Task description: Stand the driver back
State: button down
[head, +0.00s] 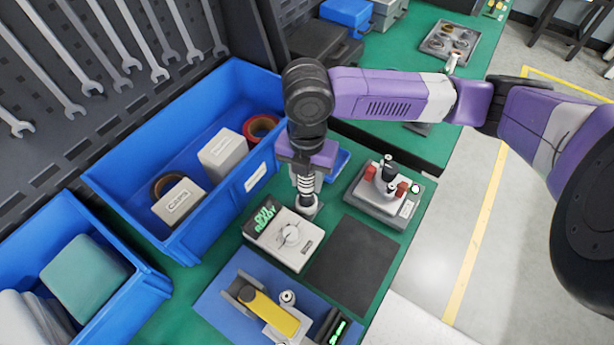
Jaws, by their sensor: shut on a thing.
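My gripper (305,176), at the end of my purple arm, points down over the green bench. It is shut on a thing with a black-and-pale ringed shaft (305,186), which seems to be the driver. It looks upright. Its upper part is hidden by my gripper. Its lower end is at a small grey metal piece (309,208) behind the grey box with a dial (291,236). I cannot tell whether it is seated in that piece or just above it.
A blue bin (190,244) with boxes and tape rolls is close on the left. A fixture with red blocks (401,189) stands to the right. A black mat (355,265) lies bare in front. A yellow-handled tool (268,310) is on a blue mat (212,303).

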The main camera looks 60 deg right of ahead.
dwell(0.4)
jog(key=shift+f+b, duration=0.4)
jog(key=shift+f, duration=0.05)
jog(key=c, duration=0.8)
grip_release()
jog(key=shift+r, duration=0.1)
jog(key=shift+c, duration=0.2)
jog(key=shift+r+p, duration=2.05)
jog(key=shift+r, duration=0.5)
jog(key=shift+a, duration=0.1)
